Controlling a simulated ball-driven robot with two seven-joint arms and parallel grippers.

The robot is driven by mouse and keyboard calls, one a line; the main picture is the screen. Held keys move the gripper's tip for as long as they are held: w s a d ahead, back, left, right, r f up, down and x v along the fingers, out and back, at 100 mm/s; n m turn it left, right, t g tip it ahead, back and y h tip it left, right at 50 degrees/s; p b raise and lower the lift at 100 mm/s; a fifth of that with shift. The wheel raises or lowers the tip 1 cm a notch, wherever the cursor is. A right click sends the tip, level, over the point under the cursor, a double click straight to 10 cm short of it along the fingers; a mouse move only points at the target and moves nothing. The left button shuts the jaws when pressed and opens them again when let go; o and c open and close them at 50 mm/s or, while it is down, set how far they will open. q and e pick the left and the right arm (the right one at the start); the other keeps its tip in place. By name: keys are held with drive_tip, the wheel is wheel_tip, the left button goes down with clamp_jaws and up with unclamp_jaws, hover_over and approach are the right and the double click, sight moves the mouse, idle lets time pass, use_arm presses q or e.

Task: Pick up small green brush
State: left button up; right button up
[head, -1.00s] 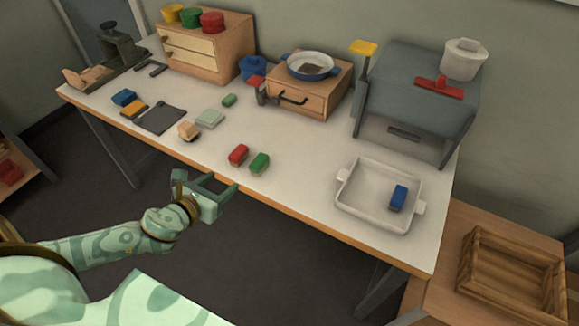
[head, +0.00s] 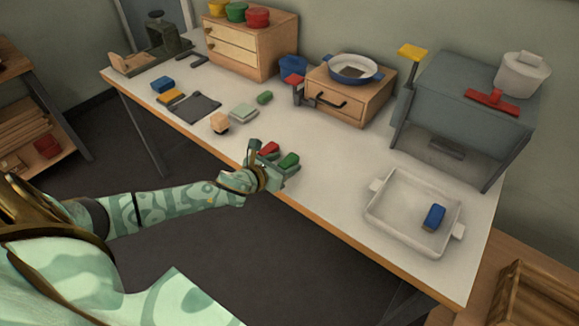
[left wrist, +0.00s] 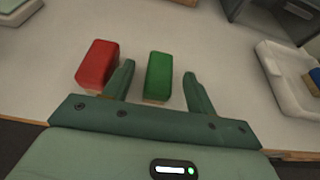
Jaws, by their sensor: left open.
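A green brush (head: 289,160) with a pale underside lies at the table's front edge; it also shows in the left wrist view (left wrist: 158,75). A red brush (head: 268,149) lies just left of it, also in the left wrist view (left wrist: 97,65). My left gripper (head: 278,167) is open at the table edge. In the left wrist view its fingers stand on either side of the green brush, with gaps, and the red brush is outside the left finger. Another, smaller-looking green block (head: 265,97) lies farther back. My right gripper is not in view.
A white tray (head: 386,235) with a blue brush (head: 433,217) stands to the right. A beige block (head: 220,123), a pale green pad (head: 243,111) and a dark mat (head: 197,107) lie to the left. A small drawer box (head: 345,105) bears a blue pan. Table between is clear.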

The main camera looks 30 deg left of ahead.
use_arm(q)
drive_tip(key=shift+x, duration=1.2)
drive_tip(key=shift+s, duration=0.1)
drive_tip(key=c, duration=1.1)
drive_tip(key=shift+o, duration=0.2)
